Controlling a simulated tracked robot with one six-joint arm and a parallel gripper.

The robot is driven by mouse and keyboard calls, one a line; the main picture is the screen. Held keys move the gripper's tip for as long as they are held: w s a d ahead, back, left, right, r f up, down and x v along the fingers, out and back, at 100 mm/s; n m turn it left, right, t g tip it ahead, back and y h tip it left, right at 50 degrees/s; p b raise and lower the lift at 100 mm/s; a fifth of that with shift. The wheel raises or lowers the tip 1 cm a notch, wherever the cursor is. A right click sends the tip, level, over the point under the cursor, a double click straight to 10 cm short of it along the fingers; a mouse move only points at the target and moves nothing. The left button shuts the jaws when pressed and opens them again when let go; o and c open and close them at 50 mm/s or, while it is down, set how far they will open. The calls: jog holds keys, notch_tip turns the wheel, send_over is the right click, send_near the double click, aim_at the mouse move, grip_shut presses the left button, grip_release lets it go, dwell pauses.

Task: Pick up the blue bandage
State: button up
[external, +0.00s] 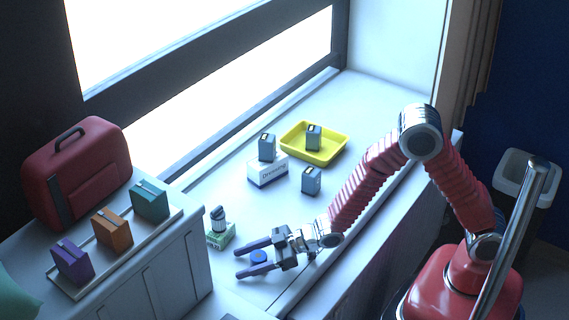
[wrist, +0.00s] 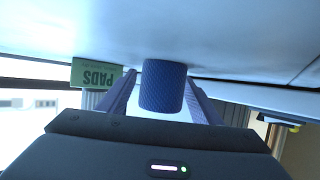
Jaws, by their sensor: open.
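The blue bandage (external: 259,257) is a small blue roll on the white counter. In the external view it shows between the two fingers of my gripper (external: 253,262). In the wrist view the blue bandage (wrist: 163,87) has a textured side and sits between the fingers of my gripper (wrist: 163,95), with the picture upside down. The fingers are apart, one on each side of it. I cannot tell whether either finger touches it. The far side of the roll is hidden.
A green PADS box (external: 220,239) with a grey item on it stands close to my gripper; the box also shows in the wrist view (wrist: 90,74). A white box (external: 267,172), a grey pack (external: 311,180) and a yellow tray (external: 318,157) stand farther back. Counter between is clear.

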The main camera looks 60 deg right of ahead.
jog(key=shift+c, duration=0.7)
jog(key=c, duration=1)
notch_tip(320, 180, up, 10)
